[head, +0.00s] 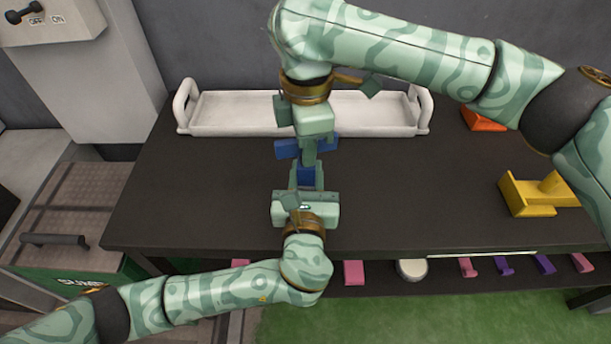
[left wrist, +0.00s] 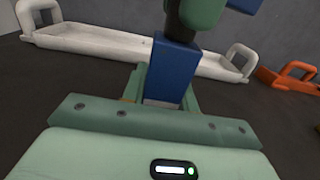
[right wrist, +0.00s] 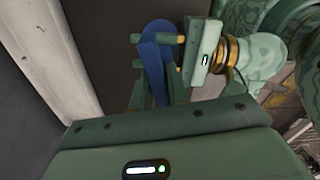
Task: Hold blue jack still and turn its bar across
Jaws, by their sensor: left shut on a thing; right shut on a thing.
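The blue jack's body (head: 307,176) stands on the dark table near its middle; it also shows in the left wrist view (left wrist: 173,68). My left gripper (head: 306,184) is shut on this body from the front side. The blue bar (head: 287,149) sits at the top of the jack, above a dark stem seen in the left wrist view. My right gripper (head: 309,150) reaches from the far side and is shut on the bar, whose ends show on both sides of the fingers. In the right wrist view the blue jack (right wrist: 157,55) is partly hidden by fingers.
A white handled tray (head: 250,130) lies behind the jack. A yellow piece (head: 535,195) and an orange piece (head: 482,120) are at the right. Several small pieces sit on the lower shelf. The left part of the table (head: 200,190) is clear.

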